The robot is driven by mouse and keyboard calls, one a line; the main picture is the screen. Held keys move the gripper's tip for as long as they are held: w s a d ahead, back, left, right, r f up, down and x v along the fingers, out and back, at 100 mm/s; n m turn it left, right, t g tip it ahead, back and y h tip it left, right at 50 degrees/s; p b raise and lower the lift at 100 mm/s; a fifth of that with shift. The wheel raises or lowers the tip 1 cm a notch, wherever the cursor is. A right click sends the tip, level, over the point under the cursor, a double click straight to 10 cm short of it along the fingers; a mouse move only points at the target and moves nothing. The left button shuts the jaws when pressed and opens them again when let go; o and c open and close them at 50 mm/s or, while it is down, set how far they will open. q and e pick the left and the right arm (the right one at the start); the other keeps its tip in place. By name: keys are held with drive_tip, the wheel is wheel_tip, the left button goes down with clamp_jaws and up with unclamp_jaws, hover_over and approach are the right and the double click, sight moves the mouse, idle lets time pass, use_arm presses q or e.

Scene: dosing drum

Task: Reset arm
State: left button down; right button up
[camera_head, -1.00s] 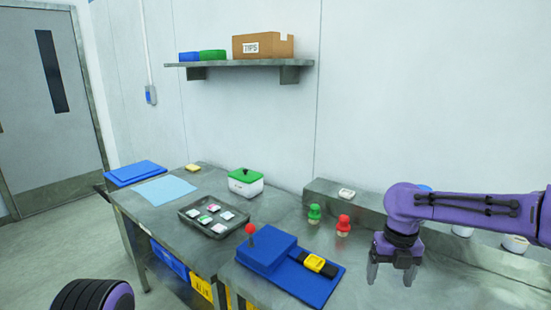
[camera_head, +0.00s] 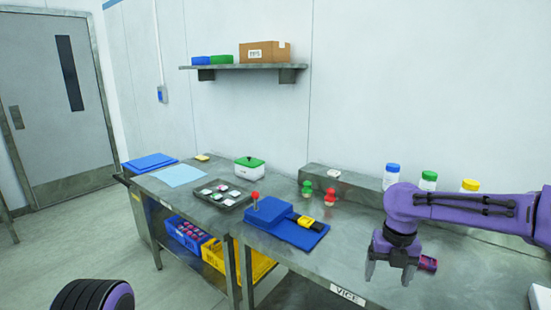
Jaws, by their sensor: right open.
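My right arm comes in from the right, bent, and its right gripper (camera_head: 389,275) points down over the right part of the metal bench (camera_head: 330,262). The two dark fingers are apart, and nothing shows between them. A dark red cylinder (camera_head: 428,264) shows just right of the fingers; I cannot tell whether it touches the gripper. My left gripper is out of view; only a rounded purple and black part of my left arm shows at the lower left.
A blue device with a red knob (camera_head: 265,212) and a yellow unit (camera_head: 309,222) stands left of the gripper. Green (camera_head: 307,187) and red (camera_head: 330,195) stoppers stand behind. Several capped bottles (camera_head: 391,174) line the back. A dark tray (camera_head: 221,194) lies further left.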

drive_tip(key=w+a+f+m+t+y, duration=0.4)
drive_tip(key=a+m, duration=0.4)
drive_tip(key=m, duration=0.6)
wheel_tip(320, 180, down, 11)
drive_tip(key=s+m+t, duration=0.2)
drive_tip(key=m+t, duration=0.1)
drive_tip(key=m, duration=1.1)
drive_tip(key=s+d+f+m+h, duration=0.2)
drive_tip(key=s+d+f+m, duration=0.1)
drive_tip(key=s+f+m, duration=0.3)
drive_tip(key=s+d+f+m+h, duration=0.3)
drive_tip(key=s+f+m, duration=0.2)
drive_tip(key=s+f, duration=0.15)
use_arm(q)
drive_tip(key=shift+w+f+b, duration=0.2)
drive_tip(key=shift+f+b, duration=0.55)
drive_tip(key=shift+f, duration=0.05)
use_arm(e)
drive_tip(key=s+d+f+g+h, duration=0.1)
drive_tip(key=s+d+f+g, duration=0.1)
drive_tip(key=s, duration=0.9)
drive_tip(key=s+d+f+m+g+h, duration=0.1)
drive_tip(key=s+d+f, duration=0.3)
drive_tip(key=s, duration=0.7)
drive_tip(key=shift+f+g, duration=0.15)
drive_tip(key=shift+g, duration=0.25)
